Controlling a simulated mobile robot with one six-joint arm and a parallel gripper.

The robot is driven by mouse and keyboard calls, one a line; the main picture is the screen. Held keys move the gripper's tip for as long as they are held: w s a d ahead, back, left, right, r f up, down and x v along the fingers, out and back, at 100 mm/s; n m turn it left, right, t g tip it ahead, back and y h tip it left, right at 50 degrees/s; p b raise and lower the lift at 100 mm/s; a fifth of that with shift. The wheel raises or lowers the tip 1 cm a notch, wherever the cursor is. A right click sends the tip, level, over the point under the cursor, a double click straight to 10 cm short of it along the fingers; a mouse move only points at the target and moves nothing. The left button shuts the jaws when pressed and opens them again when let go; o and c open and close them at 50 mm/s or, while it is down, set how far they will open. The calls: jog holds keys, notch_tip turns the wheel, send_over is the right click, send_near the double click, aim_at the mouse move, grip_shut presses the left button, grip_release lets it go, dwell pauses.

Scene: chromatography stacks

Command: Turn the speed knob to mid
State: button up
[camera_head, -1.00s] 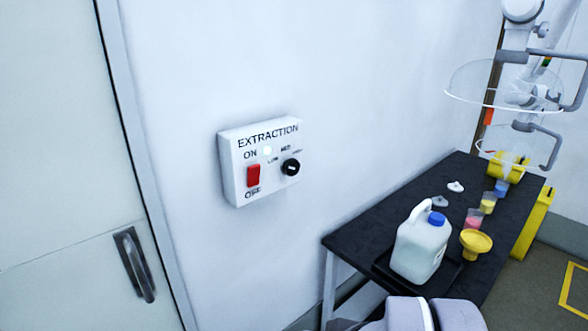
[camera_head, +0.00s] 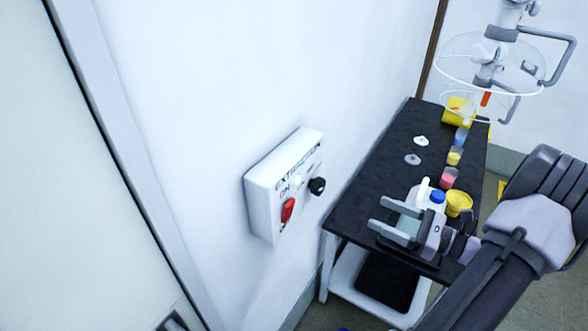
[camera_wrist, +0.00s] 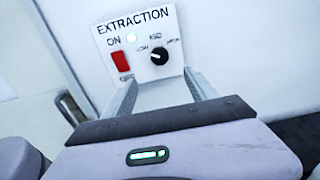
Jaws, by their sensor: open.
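The speed knob (camera_head: 317,186) is a round black dial with a white mark on the white EXTRACTION box (camera_head: 262,207) on the wall. The knob also shows in the wrist view (camera_wrist: 160,56), between the labels LOW, MID and HIGH; its white mark seems to point up and left, toward LOW. A red switch (camera_head: 288,210) sits left of the knob, and a small white light glows above it. My gripper (camera_head: 378,214) is open and empty, to the right of the box and apart from the knob. In the wrist view its two fingers reach toward the box's lower edge.
A black table (camera_head: 398,138) stands along the wall right of the box. It holds a white jug with a blue cap (camera_head: 438,197), a yellow funnel (camera_head: 458,202) and several small cups. A door (camera_head: 75,200) is at the left. The wall before the box is clear.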

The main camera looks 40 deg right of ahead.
aim_at(322, 189)
jog(key=x, duration=1.6)
jog(key=shift+w+a+f, duration=0.1)
jog(key=shift+w, duration=0.15)
jog(key=c, duration=1.3)
jog(key=shift+c, duration=0.2)
jog(key=shift+m+p, duration=0.3)
jog(key=m+p, duration=0.3)
jog(key=m, duration=0.1)
jog(key=shift+m, duration=0.4)
jog(key=m+p, duration=0.3)
jog(key=m, duration=0.3)
jog(key=shift+m, duration=0.3)
jog(key=shift+c, duration=0.2)
